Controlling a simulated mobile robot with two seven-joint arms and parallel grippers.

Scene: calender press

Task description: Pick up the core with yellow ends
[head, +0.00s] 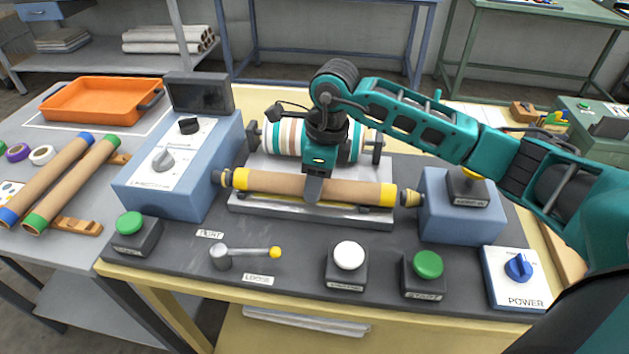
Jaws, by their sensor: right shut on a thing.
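The core with yellow ends (265,183) is a brown cardboard tube with a yellow band at each end. It lies level across the front of the grey press bed, between a left and a right spindle tip. My right gripper (315,190) comes down from above and is shut on the core near its middle. One dark finger shows on the near side of the tube; the far finger is hidden. I cannot tell whether the core touches the bed or the spindle tips. My left gripper is not in view.
A striped roll (290,138) sits just behind. Blue housings flank the core, the left one (170,190) carrying a dark screen. In front are a yellow-tipped lever (250,252), a white button (349,255) and green buttons (428,264). Blue-ended and green-ended cores (75,180) lie at left near an orange tray (100,101).

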